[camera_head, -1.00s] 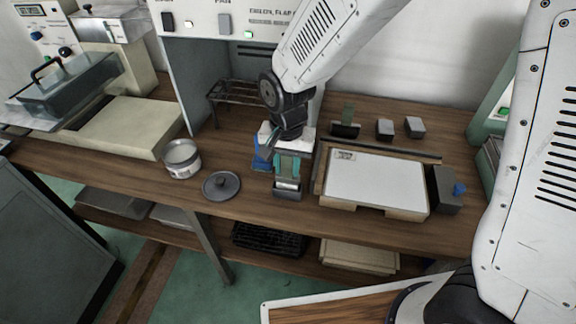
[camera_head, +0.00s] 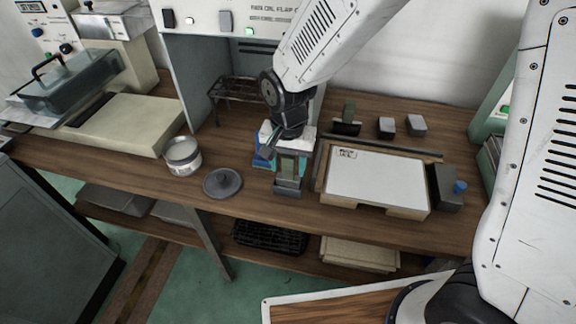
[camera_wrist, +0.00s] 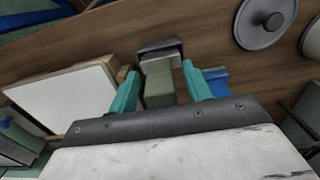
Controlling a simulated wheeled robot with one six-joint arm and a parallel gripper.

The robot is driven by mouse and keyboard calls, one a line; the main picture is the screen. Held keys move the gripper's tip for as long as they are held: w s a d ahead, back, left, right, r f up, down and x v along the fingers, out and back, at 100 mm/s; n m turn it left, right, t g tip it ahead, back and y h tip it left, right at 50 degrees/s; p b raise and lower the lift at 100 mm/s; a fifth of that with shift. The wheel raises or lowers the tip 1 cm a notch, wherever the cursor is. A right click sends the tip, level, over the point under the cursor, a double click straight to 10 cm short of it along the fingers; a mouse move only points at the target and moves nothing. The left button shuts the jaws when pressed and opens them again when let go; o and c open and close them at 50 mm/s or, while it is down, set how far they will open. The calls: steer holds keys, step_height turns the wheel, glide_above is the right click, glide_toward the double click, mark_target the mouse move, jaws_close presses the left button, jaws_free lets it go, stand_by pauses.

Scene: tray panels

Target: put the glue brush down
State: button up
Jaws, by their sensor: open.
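The glue brush, a flat grey-green piece (camera_wrist: 159,86), stands between the two teal fingers of my gripper (camera_wrist: 161,72) in the wrist view. Gaps show on both sides of it, so the jaws are open around it. Its far end meets a small dark grey holder (camera_wrist: 158,45) on the bench. In the head view my gripper (camera_head: 290,172) points down over the brush (camera_head: 287,167), and the dark holder (camera_head: 288,189) is below, near the bench's front edge. I cannot tell how deep the brush sits in the holder.
A white-topped panel board (camera_head: 378,180) lies right of my gripper. A round dark lid (camera_head: 222,183) and a metal pot (camera_head: 183,157) are to the left. A blue object (camera_head: 262,158) is close beside the gripper.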

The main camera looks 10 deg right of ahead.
step_height(320, 180, up, 11)
steer(key=shift+r, duration=0.1)
steer(key=shift+d+r, duration=0.15)
steer(key=shift+d, duration=0.1)
steer(key=s+d+r+n, duration=0.1)
steer(key=s+d+r, duration=0.2)
steer(key=d, duration=0.3)
steer(key=s+d+r+n, duration=0.1)
steer(key=s+d+r, duration=0.3)
steer(key=d, duration=0.2)
steer(key=s+d+r+n+t, duration=0.1)
steer(key=s+d+n, duration=0.1)
steer(key=s+d, duration=0.6)
steer(key=s, duration=0.4)
steer(key=shift+d+r, duration=0.2)
steer(key=shift+r, duration=0.2)
